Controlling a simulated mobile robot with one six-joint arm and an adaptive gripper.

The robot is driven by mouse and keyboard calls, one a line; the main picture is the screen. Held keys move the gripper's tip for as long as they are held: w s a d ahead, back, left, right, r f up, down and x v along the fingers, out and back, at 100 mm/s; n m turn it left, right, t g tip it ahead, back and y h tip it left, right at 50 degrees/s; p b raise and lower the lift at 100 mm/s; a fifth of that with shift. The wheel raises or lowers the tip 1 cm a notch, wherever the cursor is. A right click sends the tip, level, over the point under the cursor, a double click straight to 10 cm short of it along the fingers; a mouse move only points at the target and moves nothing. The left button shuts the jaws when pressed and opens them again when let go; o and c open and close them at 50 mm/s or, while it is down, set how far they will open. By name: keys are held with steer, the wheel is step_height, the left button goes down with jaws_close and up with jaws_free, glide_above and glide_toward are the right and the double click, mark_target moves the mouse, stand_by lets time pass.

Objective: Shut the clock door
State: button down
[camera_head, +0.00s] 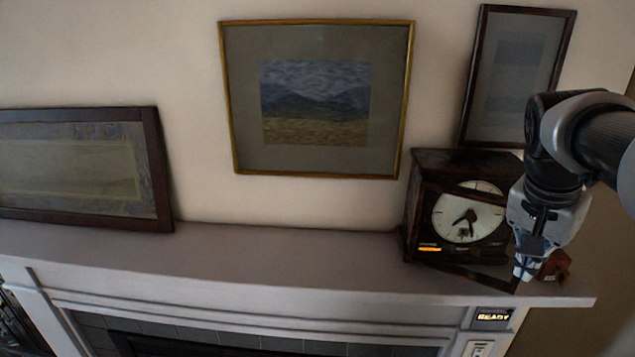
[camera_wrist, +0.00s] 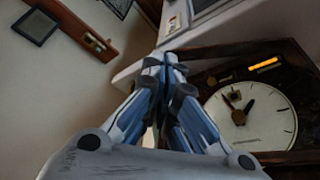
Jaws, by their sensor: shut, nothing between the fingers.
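The dark wooden clock (camera_head: 430,170) stands at the right end of the mantel, with a white round dial (camera_head: 467,218) and black hands. Its framed door (camera_head: 465,274) stands ajar, swung forward from the left side; its top rail crosses the dial. My gripper (camera_head: 524,270) is shut and empty, at the door's free right edge; whether it touches the door I cannot tell. In the wrist view the shut fingertips (camera_wrist: 168,60) are beside the dark door frame (camera_wrist: 225,52), and the dial (camera_wrist: 250,112) shows to their right.
A small brown object (camera_head: 556,266) sits on the mantel (camera_head: 250,262) just right of my gripper. Framed pictures hang or lean behind, one (camera_head: 515,75) above the clock. The mantel left of the clock is clear. A "READY" sign (camera_head: 492,318) is below its front edge.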

steer(key=w+d+n+t+p, duration=0.1)
steer(key=w+d+n+p, duration=0.2)
steer(key=w+d, duration=0.3)
steer(key=shift+w+d+n+y+p, duration=0.35)
steer(key=shift+w+n+y+p, duration=0.05)
steer(key=shift+w+p, duration=0.2)
